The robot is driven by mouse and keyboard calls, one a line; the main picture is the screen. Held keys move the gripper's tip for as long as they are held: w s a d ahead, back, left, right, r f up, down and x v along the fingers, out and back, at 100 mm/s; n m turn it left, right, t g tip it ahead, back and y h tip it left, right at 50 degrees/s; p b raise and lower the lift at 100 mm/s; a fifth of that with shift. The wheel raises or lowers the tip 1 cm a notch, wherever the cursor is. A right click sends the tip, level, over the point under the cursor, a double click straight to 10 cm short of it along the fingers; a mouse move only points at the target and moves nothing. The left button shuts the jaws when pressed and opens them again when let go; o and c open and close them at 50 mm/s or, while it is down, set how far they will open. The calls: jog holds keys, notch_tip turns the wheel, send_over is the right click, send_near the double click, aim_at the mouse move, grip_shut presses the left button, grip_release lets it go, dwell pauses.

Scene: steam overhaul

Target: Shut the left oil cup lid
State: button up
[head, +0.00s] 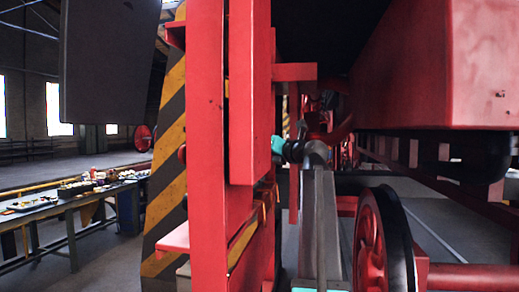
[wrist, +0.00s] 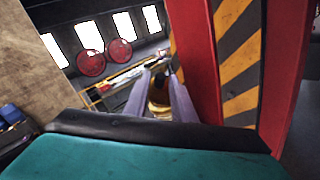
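In the wrist view my gripper (wrist: 162,78) points away from the camera with its two grey fingers apart. A brass-coloured round part with a dark top (wrist: 159,100) shows in the gap between the fingers. It looks like an oil cup, but I cannot tell whether it lies between the fingers or beyond them, or whether its lid is up. No contact with the fingers is clear. In the head view the red uprights hide my gripper, and no oil cup lid can be made out.
A red upright (wrist: 195,60) and a yellow-black striped panel (wrist: 237,55) stand close on the right in the wrist view. In the head view a red upright (head: 207,150) fills the middle, a red wheel (head: 372,245) stands right, and a workbench (head: 75,200) stands left.

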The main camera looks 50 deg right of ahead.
grip_shut()
jog(key=shift+w+r+p, duration=0.1)
jog(key=shift+r+p, duration=0.05)
jog(key=shift+p, duration=0.3)
jog(key=shift+w+a+r+n+g+p, duration=0.1)
jog(key=shift+w+a+n+g+p, duration=0.15)
jog(key=shift+n+g+p, duration=0.5)
jog(key=g+p, duration=0.1)
jog(key=w+n+g+p, duration=0.1)
jog(key=p, duration=0.1)
jog(key=g+p, duration=0.1)
jog(key=shift+w+a+f+n+h, duration=0.2)
jog(key=shift+a+f+n+h, duration=0.1)
jog(key=shift+a+n, duration=0.05)
jog(key=shift+w+a+f+n+g+p, duration=0.15)
jog(key=shift+f+n+g+p, duration=0.2)
jog(key=shift+g+p, duration=0.5)
jog(key=shift+h, duration=0.3)
jog(key=shift+o, duration=1.8)
grip_release()
jog(key=shift+f, duration=0.1)
